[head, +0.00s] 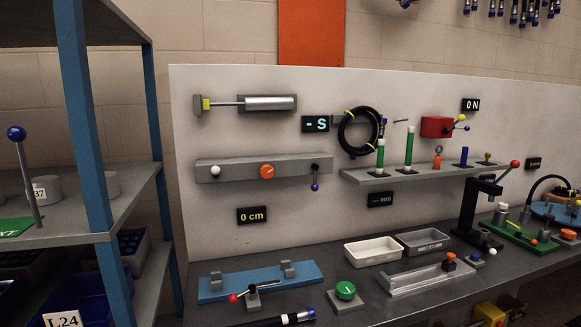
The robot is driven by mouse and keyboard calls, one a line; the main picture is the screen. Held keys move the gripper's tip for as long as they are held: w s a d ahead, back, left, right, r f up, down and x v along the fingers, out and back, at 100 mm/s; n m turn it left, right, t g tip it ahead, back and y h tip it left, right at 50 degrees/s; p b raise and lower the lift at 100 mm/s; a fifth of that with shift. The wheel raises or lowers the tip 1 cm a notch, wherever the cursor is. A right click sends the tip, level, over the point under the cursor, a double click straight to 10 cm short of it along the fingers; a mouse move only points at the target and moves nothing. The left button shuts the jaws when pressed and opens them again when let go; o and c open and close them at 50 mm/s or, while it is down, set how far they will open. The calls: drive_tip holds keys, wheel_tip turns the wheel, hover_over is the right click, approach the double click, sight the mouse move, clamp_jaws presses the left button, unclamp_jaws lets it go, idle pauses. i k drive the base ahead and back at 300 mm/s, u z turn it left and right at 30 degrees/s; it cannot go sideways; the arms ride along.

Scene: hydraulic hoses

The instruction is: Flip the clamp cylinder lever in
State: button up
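A silver cylinder (270,103) with a thin rod and a grey-and-yellow end block is mounted high on the left of the white panel, its rod out to the left. Below it, a grey bar carries a white knob (215,171), an orange dial (267,172) and a small lever with a blue ball (315,187) hanging down. On the bench, a blue clamp base (215,288) has two grey blocks and a lever with a red ball (233,298) pointing left. No label shows which lever is the clamp cylinder's. My gripper is not in view.
A blue-post shelf (85,120) stands close on the left; a tall rod with a blue ball (17,134) rises there. The bench holds white (372,251) and grey trays, a green button (346,290) and a black press (480,205). A black hose (345,131) hangs on the panel.

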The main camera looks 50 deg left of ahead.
sight(215, 169)
drive_tip(key=z, duration=0.05)
drive_tip(key=i, duration=0.7)
drive_tip(key=u, duration=2.95)
drive_tip(key=i, duration=0.45)
drive_tip(key=z, duration=0.15)
drive_tip(key=k, duration=0.45)
drive_tip(key=u, duration=0.15)
drive_tip(key=i, duration=0.2)
